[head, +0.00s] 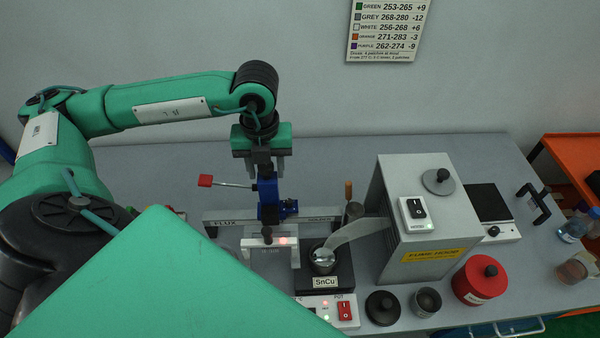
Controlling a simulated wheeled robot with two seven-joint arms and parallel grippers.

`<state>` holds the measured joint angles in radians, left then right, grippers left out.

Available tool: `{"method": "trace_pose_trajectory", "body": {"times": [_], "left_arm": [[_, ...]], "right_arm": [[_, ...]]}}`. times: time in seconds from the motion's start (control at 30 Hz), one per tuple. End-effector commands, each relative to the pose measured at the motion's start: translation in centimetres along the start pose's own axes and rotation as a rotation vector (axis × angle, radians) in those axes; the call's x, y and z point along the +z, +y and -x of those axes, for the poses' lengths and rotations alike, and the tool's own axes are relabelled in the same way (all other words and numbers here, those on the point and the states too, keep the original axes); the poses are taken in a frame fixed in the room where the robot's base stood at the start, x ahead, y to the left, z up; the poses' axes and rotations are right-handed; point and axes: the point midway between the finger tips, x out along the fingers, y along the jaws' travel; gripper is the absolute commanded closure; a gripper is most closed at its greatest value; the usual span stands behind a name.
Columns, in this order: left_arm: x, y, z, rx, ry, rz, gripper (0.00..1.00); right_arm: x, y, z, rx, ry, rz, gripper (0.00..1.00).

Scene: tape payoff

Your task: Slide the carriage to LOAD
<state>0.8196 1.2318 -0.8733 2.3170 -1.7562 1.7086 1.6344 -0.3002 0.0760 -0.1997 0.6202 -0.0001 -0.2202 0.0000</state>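The carriage (268,197) is a blue block on a rail (230,214) that runs left to right. A thin lever with a red end (205,181) sticks out to its left. The rail's left end is marked FLUX; its right marking is too small to read surely, and I cannot make out a LOAD mark. My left gripper (265,172) points down just above the carriage. Its fingers look apart, with the carriage's dark upper post between them; contact is not clear. My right gripper is not in view.
A black SnCu solder pot (324,279) stands right of the rail's front, beside a grey fume hood (425,225). The bench behind the rail is clear.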

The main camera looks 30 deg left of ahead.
Motion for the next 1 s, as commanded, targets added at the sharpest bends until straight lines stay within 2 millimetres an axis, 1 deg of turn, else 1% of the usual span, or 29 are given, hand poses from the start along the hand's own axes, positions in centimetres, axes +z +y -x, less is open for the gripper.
{"method": "trace_pose_trajectory", "body": {"times": [0.37, 0.6, 1.0], "left_arm": [[0.0, 0.0, 0.3, -0.001, 0.000, 0.000, 0.51], [0.0, -0.1, 2.0, -0.003, 0.000, 0.000, 0.51], [0.0, -0.1, 5.3, -0.002, -0.001, 0.000, 0.51]], "right_arm": [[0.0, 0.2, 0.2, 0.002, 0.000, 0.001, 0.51], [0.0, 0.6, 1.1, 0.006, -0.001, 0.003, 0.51], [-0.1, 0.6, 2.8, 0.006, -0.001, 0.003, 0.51]]}}
